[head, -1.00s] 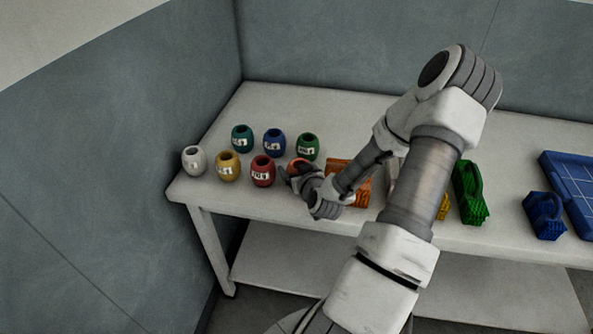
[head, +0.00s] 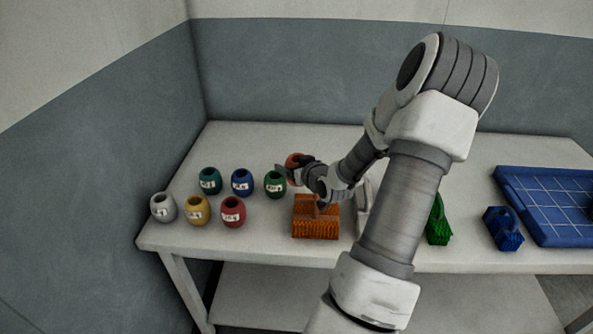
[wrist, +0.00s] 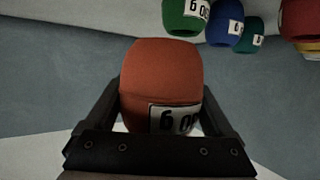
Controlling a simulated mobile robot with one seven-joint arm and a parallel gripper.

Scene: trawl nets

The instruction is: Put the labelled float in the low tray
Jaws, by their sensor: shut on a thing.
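My gripper (head: 288,172) is shut on an orange-red float (head: 294,160) with a white label. In the wrist view the float (wrist: 162,78) sits between the two fingers, its label (wrist: 173,118) partly cut off by the gripper. In the head view it is held above the table, right of the green float and behind the orange brush; my gripper hides part of it. The low tray (head: 519,183) is blue with a pale grid and lies at the right of the table, well away from my gripper.
Several labelled floats stand at the left: white (head: 163,207), yellow (head: 197,210), red (head: 232,211), teal (head: 209,181), blue (head: 242,182) and green (head: 274,184). An orange brush (head: 315,222), a green brush (head: 438,222) and a blue brush (head: 502,230) stand along the front. My arm hides the table's middle.

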